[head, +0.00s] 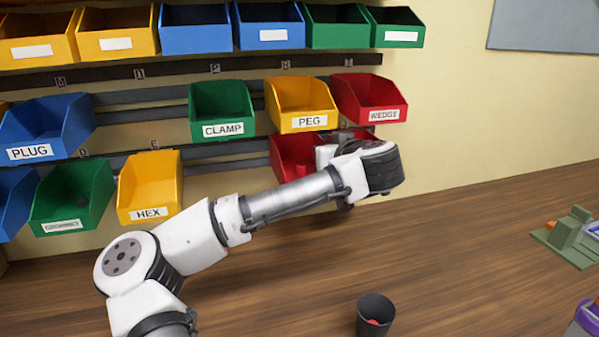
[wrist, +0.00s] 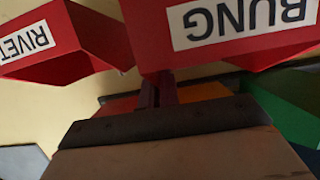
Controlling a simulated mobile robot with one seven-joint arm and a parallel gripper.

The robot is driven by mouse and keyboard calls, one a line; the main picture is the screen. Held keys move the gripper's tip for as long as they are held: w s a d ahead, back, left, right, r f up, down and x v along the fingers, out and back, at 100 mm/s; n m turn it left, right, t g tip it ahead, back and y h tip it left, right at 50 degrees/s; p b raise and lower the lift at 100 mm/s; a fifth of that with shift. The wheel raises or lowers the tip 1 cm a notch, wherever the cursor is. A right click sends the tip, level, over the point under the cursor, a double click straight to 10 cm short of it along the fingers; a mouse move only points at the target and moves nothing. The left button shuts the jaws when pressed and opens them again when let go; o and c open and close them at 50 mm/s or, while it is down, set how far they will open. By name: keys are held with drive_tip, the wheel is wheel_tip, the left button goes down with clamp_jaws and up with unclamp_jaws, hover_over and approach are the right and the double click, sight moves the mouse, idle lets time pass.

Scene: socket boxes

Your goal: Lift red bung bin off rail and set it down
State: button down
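The red bung bin fills the top of the wrist view, its white BUNG label (wrist: 238,22) upside down. In the head view the red bin (head: 287,155) below PEG sits at the lower rail (head: 222,167), partly hidden behind my arm. My gripper (wrist: 162,90) is at the lip of the bung bin in the wrist view. Its narrow dark fingers meet the lip area, but their tips are hidden, so I cannot tell whether they are closed on the wall. In the head view the fingers are hidden by my wrist.
A red RIVET bin (wrist: 60,45) is close beside the bung bin. The yellow PEG bin (head: 300,100) and red WEDGE bin (head: 368,97) hang just above. A dark cup (head: 375,318) with something red inside and a green fixture (head: 570,238) stand on the wooden surface (head: 470,260), otherwise largely clear.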

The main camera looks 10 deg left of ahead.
drive_tip(key=s+d+b, duration=0.2)
drive_tip(key=s, duration=0.4)
drive_tip(key=shift+s+d+r+b, duration=0.15)
drive_tip(key=shift+s+d+b, duration=0.15)
drive_tip(key=shift+s+d, duration=0.1)
idle(0.5)
